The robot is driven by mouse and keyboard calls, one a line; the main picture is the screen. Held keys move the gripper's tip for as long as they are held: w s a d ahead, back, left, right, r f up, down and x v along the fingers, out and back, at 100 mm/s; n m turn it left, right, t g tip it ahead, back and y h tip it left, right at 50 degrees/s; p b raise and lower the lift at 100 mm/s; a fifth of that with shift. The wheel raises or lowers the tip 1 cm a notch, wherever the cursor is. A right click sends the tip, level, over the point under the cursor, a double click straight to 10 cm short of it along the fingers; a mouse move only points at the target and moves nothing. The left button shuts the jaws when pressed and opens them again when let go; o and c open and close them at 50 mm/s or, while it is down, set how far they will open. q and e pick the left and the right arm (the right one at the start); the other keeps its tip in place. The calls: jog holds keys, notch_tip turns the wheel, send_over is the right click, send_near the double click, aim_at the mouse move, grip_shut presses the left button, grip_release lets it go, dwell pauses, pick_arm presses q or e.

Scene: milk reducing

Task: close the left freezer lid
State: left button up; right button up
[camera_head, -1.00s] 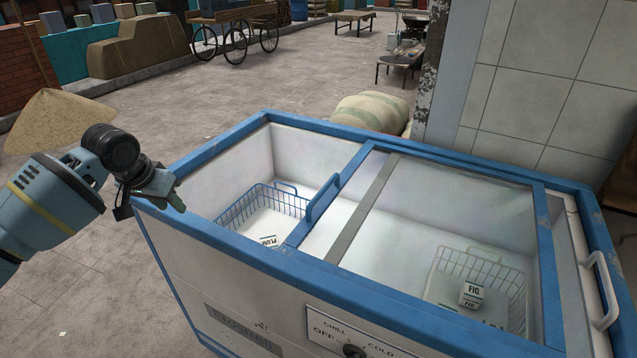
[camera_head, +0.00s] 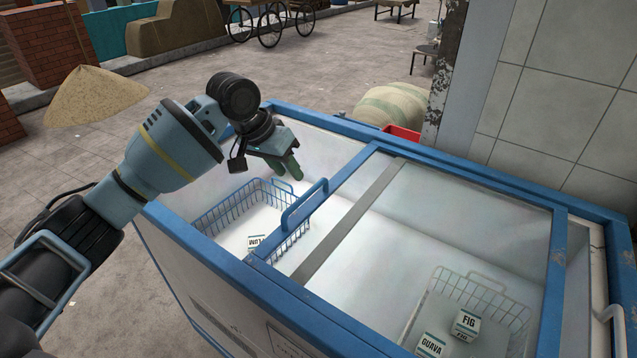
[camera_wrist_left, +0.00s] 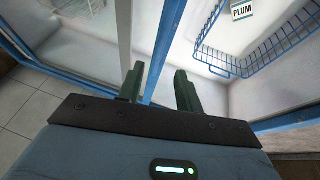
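The left freezer lid is a glass panel with a blue edge bar (camera_head: 342,183) and an upright blue handle (camera_head: 304,205). It is slid right, over the right half, so the freezer's left half is uncovered. My left gripper (camera_head: 285,167) is above this opening, left of and behind the handle, not touching it. In the left wrist view, its two green fingers (camera_wrist_left: 159,88) are apart with nothing held. A blue bar (camera_wrist_left: 166,45) runs behind them. My right gripper is not in view.
A blue wire basket (camera_head: 215,215) with a PLUM carton (camera_head: 258,242) sits in the open half. A white basket (camera_head: 500,300) holds FIG (camera_head: 466,323) and GUAVA (camera_head: 431,345) cartons under glass. A tiled pillar (camera_head: 560,95) and sack (camera_head: 392,105) stand behind.

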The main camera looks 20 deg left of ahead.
aim_at(304, 195)
pick_arm(q)
jog(key=x, duration=0.6)
jog(key=shift+f+b, duration=0.15)
jog(key=shift+b, duration=0.2)
jog(key=shift+w+d+f, duration=0.15)
jog(key=shift+d+f, duration=0.05)
jog(key=shift+f, duration=0.45)
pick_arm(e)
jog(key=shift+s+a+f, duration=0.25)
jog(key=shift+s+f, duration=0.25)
pick_arm(q)
grip_shut()
